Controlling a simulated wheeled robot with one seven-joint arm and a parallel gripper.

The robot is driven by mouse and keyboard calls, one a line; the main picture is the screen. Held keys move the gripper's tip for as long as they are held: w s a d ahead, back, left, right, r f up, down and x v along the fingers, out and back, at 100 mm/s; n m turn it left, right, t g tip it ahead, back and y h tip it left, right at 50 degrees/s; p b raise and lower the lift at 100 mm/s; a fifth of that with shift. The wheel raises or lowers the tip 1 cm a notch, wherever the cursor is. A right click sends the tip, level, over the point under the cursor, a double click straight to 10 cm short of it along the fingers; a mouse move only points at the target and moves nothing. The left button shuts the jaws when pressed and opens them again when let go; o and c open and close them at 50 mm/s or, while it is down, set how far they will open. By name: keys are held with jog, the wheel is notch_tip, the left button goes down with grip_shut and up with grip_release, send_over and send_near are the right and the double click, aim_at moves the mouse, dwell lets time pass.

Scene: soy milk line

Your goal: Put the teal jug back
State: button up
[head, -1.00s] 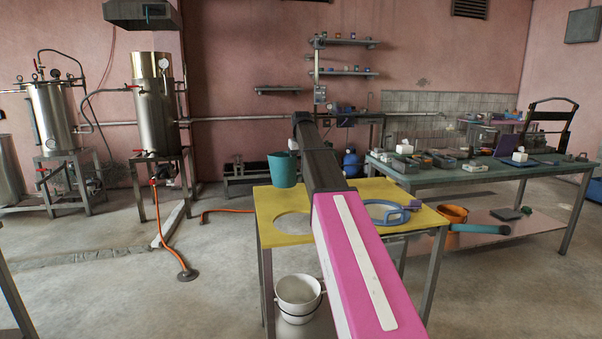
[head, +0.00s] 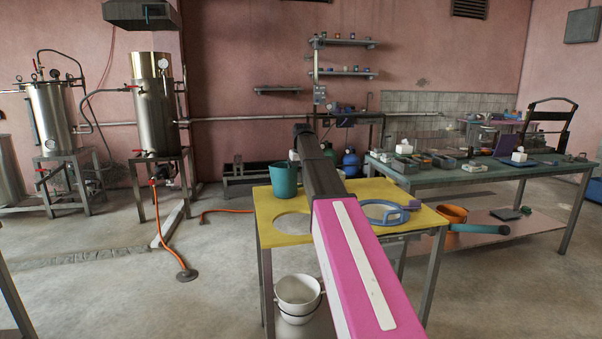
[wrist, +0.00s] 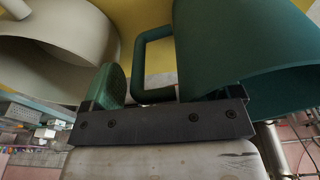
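The teal jug (head: 284,180) is upright at the back left of the yellow tabletop (head: 264,212), behind its round hole. It appears to stand on the top. In the wrist view, the jug's body (wrist: 220,45) fills the upper right, and its squared handle loop (wrist: 139,62) is near the middle. My gripper (wrist: 160,88) is at the handle. Its left green-padded finger stands wide, just left of the handle. The other finger is hidden by the jug. The spread looks open, with the handle between. In the head view my arm hides the gripper.
A white bucket (head: 298,296) is below the tabletop. A green workbench (head: 490,174) with several items stands to the right, with an orange bucket (head: 452,213) low beside it.

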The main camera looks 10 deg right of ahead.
notch_tip(320, 180, up, 12)
jog(key=s, duration=0.1)
jog(key=shift+s, duration=0.3)
dwell(0.4)
jog(key=shift+r, duration=0.1)
